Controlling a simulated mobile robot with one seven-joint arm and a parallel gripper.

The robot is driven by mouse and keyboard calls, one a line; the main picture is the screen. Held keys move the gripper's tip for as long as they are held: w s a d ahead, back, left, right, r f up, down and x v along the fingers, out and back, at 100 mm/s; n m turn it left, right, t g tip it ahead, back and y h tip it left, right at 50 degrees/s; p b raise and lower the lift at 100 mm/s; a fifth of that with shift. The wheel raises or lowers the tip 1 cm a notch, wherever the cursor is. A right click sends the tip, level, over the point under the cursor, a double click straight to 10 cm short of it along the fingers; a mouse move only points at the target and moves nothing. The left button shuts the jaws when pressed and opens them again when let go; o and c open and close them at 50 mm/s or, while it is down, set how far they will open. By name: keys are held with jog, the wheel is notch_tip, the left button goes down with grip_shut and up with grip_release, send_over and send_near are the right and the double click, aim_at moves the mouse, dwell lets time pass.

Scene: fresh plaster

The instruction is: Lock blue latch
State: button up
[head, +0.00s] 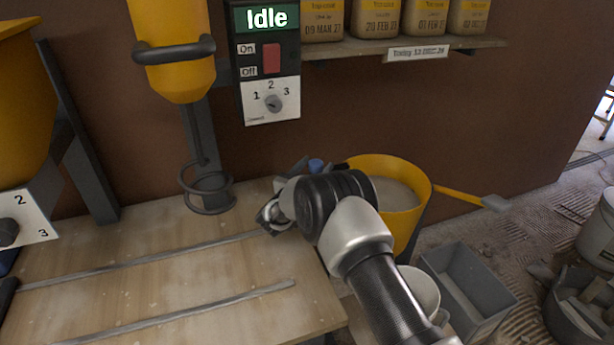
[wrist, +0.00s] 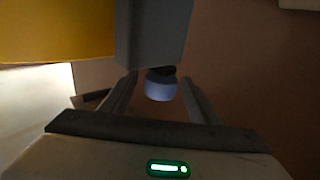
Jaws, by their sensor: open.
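The blue latch shows as a pale blue, rounded knob (wrist: 161,87) in the wrist view, on a dark stem under a grey block (wrist: 151,35). In the head view a small blue piece (head: 316,165) shows just behind my wrist, and its lower part is hidden. My gripper (wrist: 153,88) is open, with one finger to each side of the knob. I cannot tell whether either finger touches it.
A yellow bucket (head: 402,190) of grey material stands right of the workbench (head: 130,262). A yellow hopper (head: 175,50) with a wire ring below hangs beside a control box (head: 268,60) reading "Idle". A grey bin (head: 468,285) stands on the floor.

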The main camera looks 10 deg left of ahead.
jog(key=s+a+p, duration=0.3)
jog(key=s, duration=1.3)
jog(key=shift+s+a, duration=0.2)
jog(key=shift+s, duration=0.15)
